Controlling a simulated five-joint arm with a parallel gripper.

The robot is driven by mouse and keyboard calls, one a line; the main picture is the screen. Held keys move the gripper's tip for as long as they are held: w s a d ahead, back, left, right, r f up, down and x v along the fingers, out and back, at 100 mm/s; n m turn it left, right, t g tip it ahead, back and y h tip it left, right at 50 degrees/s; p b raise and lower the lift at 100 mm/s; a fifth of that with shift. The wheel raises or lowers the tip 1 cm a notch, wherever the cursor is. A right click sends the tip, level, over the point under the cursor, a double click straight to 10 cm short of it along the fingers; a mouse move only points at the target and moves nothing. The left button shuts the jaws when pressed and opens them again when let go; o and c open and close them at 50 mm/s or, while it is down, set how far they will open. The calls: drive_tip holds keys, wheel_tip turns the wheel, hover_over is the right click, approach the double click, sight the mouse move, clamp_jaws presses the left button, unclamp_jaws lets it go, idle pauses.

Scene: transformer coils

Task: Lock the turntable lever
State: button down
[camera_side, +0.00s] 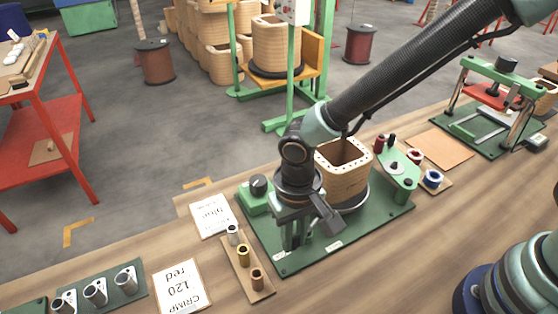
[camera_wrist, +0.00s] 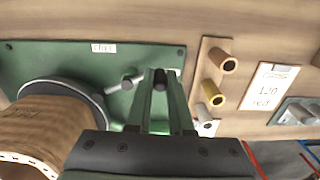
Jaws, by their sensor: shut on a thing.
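The turntable stands on a green baseplate (camera_side: 375,226), with a square wooden-looking coil (camera_side: 343,178) on its round plate. My gripper (camera_side: 292,238) points down over the plate's front left part, beside the coil. In the wrist view, its two green fingers (camera_wrist: 160,80) are shut on a small dark knob (camera_wrist: 160,75), which looks like the end of the turntable lever. A short silver rod (camera_wrist: 125,83) lies just left of the fingers, near the turntable's dark rim (camera_wrist: 75,88).
A wooden strip with several small cylinders (camera_side: 244,256) stands close left of the baseplate. Cards (camera_side: 183,287) lie on the bench by it. A green bracket with posts (camera_side: 398,170) stands behind the coil at right. A press (camera_side: 495,110) is at far right.

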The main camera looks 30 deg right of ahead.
drive_tip(key=shift+s+d+n, duration=0.15)
drive_tip(key=shift+s+n, duration=0.1)
drive_tip(key=shift+n, duration=0.45)
drive_tip(key=c, duration=0.8)
unclamp_jaws()
wheel_tip(320, 180, up, 12)
drive_tip(key=shift+r, duration=0.1)
